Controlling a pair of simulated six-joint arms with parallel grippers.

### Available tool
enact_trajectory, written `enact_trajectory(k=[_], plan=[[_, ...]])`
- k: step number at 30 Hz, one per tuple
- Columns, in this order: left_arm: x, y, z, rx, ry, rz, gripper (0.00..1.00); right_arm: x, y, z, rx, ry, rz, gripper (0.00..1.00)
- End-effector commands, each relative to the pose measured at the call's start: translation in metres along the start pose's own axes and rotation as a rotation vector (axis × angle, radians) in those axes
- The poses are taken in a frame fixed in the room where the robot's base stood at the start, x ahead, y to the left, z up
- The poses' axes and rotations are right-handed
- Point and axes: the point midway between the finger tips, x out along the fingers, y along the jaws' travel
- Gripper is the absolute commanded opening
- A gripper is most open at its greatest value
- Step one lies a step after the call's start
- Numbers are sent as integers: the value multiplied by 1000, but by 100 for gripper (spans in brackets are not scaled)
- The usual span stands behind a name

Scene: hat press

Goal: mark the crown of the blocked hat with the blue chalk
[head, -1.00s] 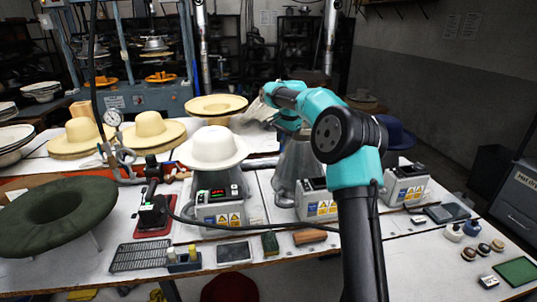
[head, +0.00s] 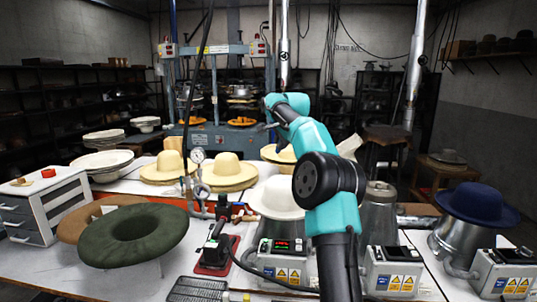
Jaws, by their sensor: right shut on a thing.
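The white hat (head: 268,200) sits upright on a steam block in the middle, its right side hidden behind my right arm (head: 320,150). A dark blue hat (head: 478,203) sits on a metal block at the right. My right arm rises from the bottom edge and reaches away over the bench beside the white hat. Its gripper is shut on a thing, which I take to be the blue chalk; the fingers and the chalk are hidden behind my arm. My left gripper is not in view.
A bare metal block (head: 381,215) stands right of my arm. A green felt ring-shaped hat form (head: 133,235) lies at the left, near a white drawer cabinet (head: 45,210). Straw hats (head: 228,172) stand behind. A red-based tool (head: 215,258) stands left of the white hat.

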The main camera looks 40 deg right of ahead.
Motion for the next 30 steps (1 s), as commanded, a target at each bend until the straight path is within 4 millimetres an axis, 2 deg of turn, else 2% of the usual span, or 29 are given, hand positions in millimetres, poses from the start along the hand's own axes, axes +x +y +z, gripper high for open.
enact_trajectory(k=[3, 16, 30], plan=[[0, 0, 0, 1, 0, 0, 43, -4, 0, -5, 7, 7, -5, 0], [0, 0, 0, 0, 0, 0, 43, 0, 2, -4, 5, 6, -4, 0], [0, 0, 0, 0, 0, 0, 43, 32, 24, 1, 5, 6, -3, 0]])
